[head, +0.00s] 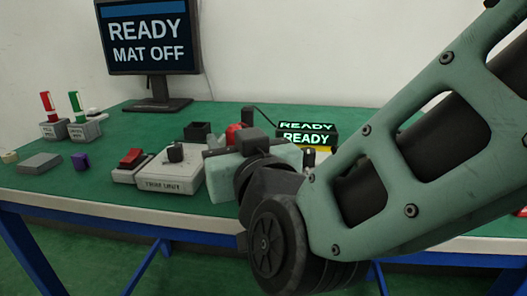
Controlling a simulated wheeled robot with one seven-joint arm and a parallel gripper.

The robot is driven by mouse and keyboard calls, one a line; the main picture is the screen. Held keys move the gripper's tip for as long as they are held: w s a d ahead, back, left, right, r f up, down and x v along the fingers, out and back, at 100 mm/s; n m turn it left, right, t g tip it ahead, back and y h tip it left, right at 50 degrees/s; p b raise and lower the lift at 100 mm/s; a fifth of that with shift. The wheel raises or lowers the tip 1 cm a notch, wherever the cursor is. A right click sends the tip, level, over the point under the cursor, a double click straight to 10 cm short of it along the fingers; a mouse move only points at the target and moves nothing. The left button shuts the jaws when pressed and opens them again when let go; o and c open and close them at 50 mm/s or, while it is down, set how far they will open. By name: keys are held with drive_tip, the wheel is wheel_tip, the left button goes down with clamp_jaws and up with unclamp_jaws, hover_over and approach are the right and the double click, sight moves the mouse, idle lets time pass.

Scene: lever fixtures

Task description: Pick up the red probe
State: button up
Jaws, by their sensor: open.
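A red upright stick with a white band (48,103) stands in a small grey block at the far left of the table in the head view; it looks like the red probe. A similar green stick (76,104) stands in a grey block just right of it. The labels on the blocks are too small to read. My gripper (214,148) is over the middle of the table, well to the right of the red stick and apart from it. It is open, its fingers partly hidden by my wrist; I see nothing held.
A grey box with a black knob (175,173) and a red rocker switch (132,158) stand left of my gripper. A black open box (198,131) and a red object (233,133) are behind. A monitor (150,45) reads "READY MAT OFF". Green table (120,131) shows between.

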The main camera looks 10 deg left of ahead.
clamp_jaws()
drive_tip(key=shift+r, duration=0.15)
